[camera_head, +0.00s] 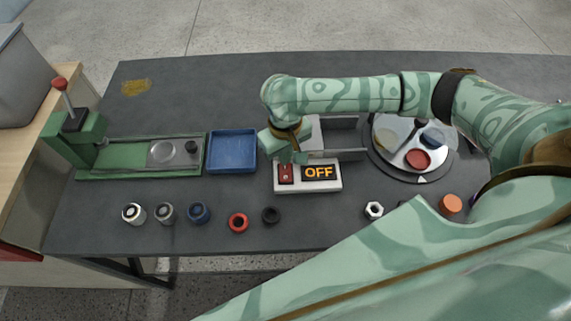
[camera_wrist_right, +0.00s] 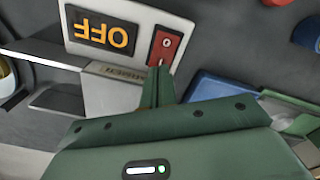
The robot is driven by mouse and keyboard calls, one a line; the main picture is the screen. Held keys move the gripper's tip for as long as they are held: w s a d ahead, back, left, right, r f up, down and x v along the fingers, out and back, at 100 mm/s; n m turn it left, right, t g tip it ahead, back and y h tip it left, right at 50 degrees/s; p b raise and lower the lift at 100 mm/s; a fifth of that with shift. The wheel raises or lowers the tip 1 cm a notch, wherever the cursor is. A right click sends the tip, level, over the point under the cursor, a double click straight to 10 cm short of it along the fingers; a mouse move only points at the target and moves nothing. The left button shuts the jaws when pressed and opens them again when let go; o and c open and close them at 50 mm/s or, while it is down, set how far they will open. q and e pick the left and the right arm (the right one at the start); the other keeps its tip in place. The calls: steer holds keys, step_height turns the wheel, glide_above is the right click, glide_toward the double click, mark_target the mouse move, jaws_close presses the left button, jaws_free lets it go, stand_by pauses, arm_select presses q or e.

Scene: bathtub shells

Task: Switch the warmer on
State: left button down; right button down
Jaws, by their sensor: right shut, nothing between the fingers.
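The warmer (camera_head: 333,184) is a light box with a front panel on the table's middle. Its display (camera_head: 319,172) reads OFF in orange letters. A red rocker switch (camera_head: 286,173) sits left of the display. In the right wrist view the display (camera_wrist_right: 104,36) appears upside down, with the red switch (camera_wrist_right: 165,46) beside it. My right gripper (camera_head: 293,158) is shut and empty, its fingertips just behind the switch. In the right wrist view the fingertips (camera_wrist_right: 159,70) lie at the switch's near edge; I cannot tell whether they touch it. My left gripper is not in view.
A blue tray (camera_head: 232,151) and a green press (camera_head: 140,158) stand to the left. A round turntable (camera_head: 383,164) with coloured dishes is to the right. Several small rings and nuts, including a red ring (camera_head: 238,222), lie along the front. Bare table shows behind the tray.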

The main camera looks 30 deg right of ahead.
steer(key=shift+f, duration=1)
stand_by(0.6)
step_height(320, 180, up, 3)
steer(key=p, duration=0.3)
steer(key=shift+f, duration=0.15)
step_height(320, 180, up, 4)
steer(key=p, duration=0.7)
steer(key=shift+r, duration=0.25)
steer(key=shift+f, duration=0.1)
